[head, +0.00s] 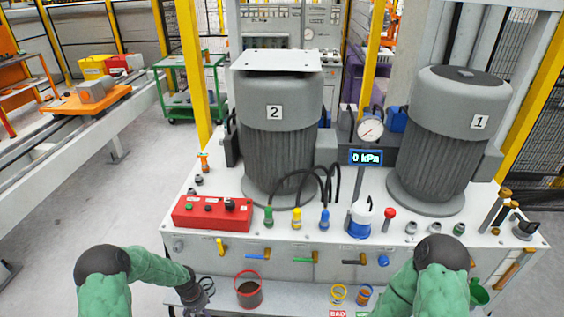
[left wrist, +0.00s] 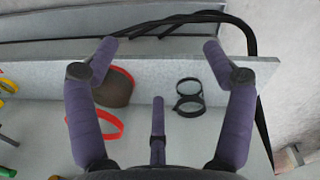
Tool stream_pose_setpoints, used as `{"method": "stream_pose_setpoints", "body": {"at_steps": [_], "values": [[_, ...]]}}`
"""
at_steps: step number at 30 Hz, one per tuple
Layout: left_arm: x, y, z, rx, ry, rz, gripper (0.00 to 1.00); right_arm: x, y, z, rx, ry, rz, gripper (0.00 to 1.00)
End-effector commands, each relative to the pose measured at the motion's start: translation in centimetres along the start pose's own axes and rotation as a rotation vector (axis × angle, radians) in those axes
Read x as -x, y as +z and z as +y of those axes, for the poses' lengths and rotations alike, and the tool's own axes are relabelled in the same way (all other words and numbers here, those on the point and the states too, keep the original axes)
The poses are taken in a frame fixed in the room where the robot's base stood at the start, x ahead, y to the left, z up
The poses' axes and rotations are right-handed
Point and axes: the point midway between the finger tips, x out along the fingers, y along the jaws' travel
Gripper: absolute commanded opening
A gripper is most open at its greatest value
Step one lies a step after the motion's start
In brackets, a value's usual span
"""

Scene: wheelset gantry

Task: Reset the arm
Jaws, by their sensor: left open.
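My left gripper (head: 194,294) is at the lower left of the head view, over the left end of the low shelf (head: 302,296) at the front of the machine. In the left wrist view the left gripper (left wrist: 158,48) has its purple fingers spread wide with nothing between them. Two black rings (left wrist: 189,97) lie on the shelf beside the right finger. A brown cup with a red rim (left wrist: 114,86) shows partly behind the left finger. My right arm comes in at the lower right of the head view; its gripper is not seen.
The grey machine bench (head: 340,220) carries motor 2 (head: 278,120), motor 1 (head: 452,110), a pressure gauge (head: 370,130) reading 0 kPa, and a red control box (head: 212,213). Floor at left is clear.

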Motion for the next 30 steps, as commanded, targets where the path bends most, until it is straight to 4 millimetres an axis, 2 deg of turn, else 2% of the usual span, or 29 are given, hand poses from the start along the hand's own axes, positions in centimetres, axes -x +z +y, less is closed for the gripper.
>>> {"method": "stream_pose_setpoints", "body": {"at_steps": [5,11,14,17,18,22,26,30], "values": [[-0.8,3.3,2.7,-0.034,0.068,-0.024,0.82,0.0,0.1,0.0,0.0,0.0,-0.002,0.4],[-1.7,8.9,6.4,-0.076,0.167,-0.05,0.82,0.0,0.1,0.0,0.0,0.0,-0.002,0.4],[-1.8,12.9,8.4,-0.094,0.222,-0.062,0.82,0.0,0.1,0.0,0.0,0.0,-0.002,0.4],[-1.6,17.8,10.0,-0.112,0.267,-0.068,0.82,0.0,0.1,0.0,0.0,0.0,-0.002,0.4],[-1.4,19.6,10.4,-0.117,0.277,-0.066,0.82,0.0,0.1,0.0,0.0,0.0,-0.002,0.4],[-0.6,24.3,10.6,-0.132,0.282,-0.057,0.82,0.0,0.1,0.0,0.0,0.0,-0.002,0.4],[0.0,27.0,10.2,-0.144,0.268,-0.049,0.82,0.0,0.1,0.0,0.0,0.0,-0.002,0.4],[0.0,27.2,10.2,-0.146,0.267,-0.049,0.82,0.0,0.1,0.0,0.0,0.0,-0.002,0.4]]}}
